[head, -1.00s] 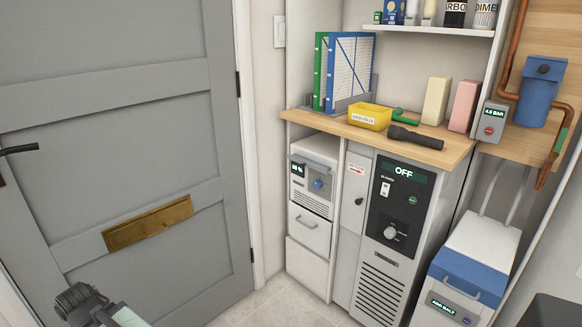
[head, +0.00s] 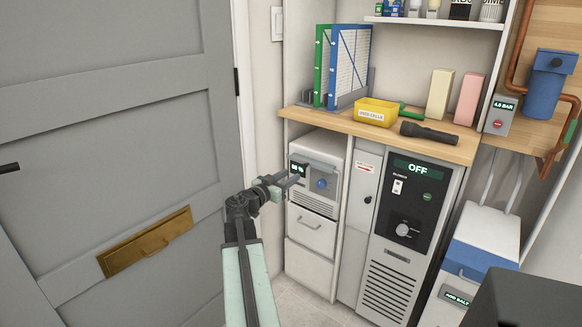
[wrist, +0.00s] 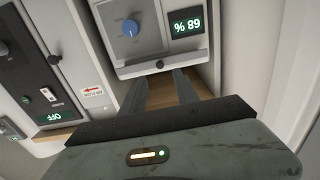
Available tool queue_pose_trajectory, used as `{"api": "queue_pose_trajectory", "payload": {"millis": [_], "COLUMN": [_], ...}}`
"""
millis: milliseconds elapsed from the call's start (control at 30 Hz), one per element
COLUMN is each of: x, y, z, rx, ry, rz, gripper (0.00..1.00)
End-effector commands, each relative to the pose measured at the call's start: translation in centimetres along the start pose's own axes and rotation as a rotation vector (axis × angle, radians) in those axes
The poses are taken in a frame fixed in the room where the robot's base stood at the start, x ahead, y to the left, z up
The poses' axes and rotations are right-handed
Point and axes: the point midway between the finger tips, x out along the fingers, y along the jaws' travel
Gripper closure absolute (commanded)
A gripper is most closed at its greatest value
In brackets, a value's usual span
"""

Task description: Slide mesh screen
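A blue-framed mesh screen (head: 351,66) and a green-framed screen (head: 321,68) stand upright side by side in a grey rack (head: 350,101) on the wooden counter in the head view. The blue frame has a white grid with a diagonal blue line. My gripper (head: 294,178) is below counter height, in front of a white unit (head: 318,197) with a small lit display and a blue knob, well below the screens. In the wrist view my gripper (wrist: 163,92) has its two dark fingers apart with nothing between them. The screens are not in the wrist view.
A cabinet marked OFF (head: 408,210) stands right of the white unit. A grey door (head: 110,120) is at left. A shelf (head: 440,24) hangs above.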

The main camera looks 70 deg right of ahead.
Motion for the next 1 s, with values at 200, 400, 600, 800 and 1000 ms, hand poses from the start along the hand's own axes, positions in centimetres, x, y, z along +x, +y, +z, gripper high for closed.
{"api": "queue_pose_trajectory", "payload": {"millis": [200, 400, 600, 800, 1000], "x": [0.7, 3.2, 7.0, 8.2, 8.0], "y": [0.3, 0.2, 0.1, 0.2, 0.2], "z": [-0.3, -0.3, -0.3, -0.3, -0.3], "rx": [0.006, 0.005, 0.005, 0.005, 0.005], "ry": [0.012, 0.011, 0.010, 0.010, 0.010], "rz": [0.003, 0.005, 0.003, 0.002, 0.001], "gripper": [0.63, 0.63, 0.63, 0.63, 0.80]}}
